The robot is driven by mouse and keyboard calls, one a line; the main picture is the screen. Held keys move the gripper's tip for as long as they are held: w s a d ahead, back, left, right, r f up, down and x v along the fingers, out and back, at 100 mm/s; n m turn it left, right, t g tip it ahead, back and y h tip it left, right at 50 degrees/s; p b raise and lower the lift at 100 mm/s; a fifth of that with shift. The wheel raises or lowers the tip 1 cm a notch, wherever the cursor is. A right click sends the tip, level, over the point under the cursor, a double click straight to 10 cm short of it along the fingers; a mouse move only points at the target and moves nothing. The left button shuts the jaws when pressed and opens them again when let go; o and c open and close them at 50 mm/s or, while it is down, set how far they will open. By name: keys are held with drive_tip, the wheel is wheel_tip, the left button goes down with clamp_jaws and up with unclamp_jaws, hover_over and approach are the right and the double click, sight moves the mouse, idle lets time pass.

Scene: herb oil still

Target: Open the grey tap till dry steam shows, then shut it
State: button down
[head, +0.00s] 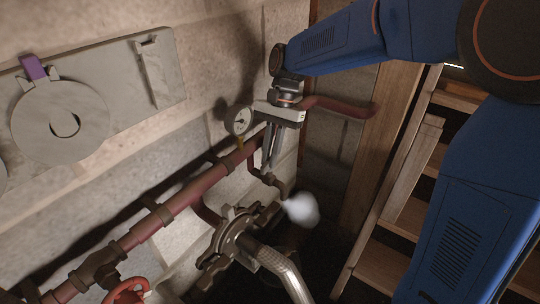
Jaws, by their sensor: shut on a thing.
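My gripper (267,166) reaches down from the blue arm to the red-brown pipe (190,193) on the wall. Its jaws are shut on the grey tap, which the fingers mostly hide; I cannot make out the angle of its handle. A short bent spout (282,186) comes out just below the fingers. A dense white puff of steam (302,208) hangs at its mouth, with no clear gap between spout and cloud.
A dial gauge (240,121) stands close left of my gripper. A flanged fitting (235,230) with a ribbed metal hose (282,270) lies below. A red handwheel (128,291) is at the lower left. Wooden stairs (395,215) rise at the right.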

drive_tip(key=shift+m+t+y, duration=0.3)
drive_tip(key=shift+m, duration=0.6)
drive_tip(key=c, duration=1.8)
unclamp_jaws()
drive_tip(key=v, duration=1.7)
drive_tip(key=shift+w+d+r, duration=0.1)
drive_tip(key=shift+r, duration=0.15)
drive_tip(key=shift+d, duration=0.1)
